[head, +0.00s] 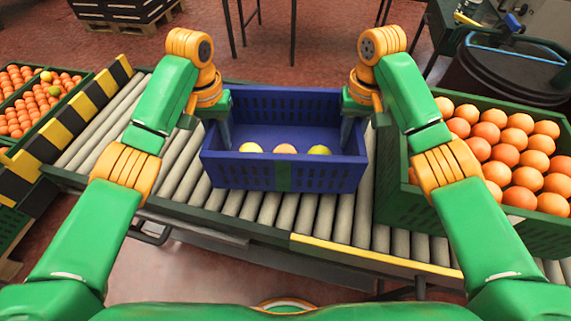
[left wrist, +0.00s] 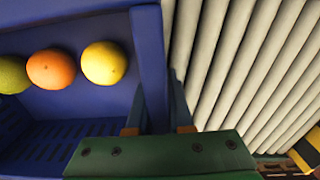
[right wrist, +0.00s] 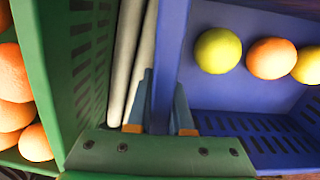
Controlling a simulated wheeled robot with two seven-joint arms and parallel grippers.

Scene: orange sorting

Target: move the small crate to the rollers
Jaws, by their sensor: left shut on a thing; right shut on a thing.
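The small blue crate (head: 272,177) is over the roller conveyor (head: 318,218) in the head view; I cannot tell whether its base touches the rollers. It looks level and holds a yellow fruit, an orange fruit and a yellow-green fruit. My left gripper (head: 226,132) is shut on the crate's left wall, and the left wrist view shows that wall (left wrist: 151,62) between its fingers. My right gripper (head: 347,132) is shut on the right wall, which also shows in the right wrist view (right wrist: 169,60). The fingertips inside the crate are partly visible.
A large green crate (head: 395,205) full of oranges stands close to the right of the blue crate. Rollers to the left are bare up to a yellow-black striped barrier (head: 75,112). Green crates of fruit (head: 38,118) stand at far left. A dark drum (head: 500,78) stands behind right.

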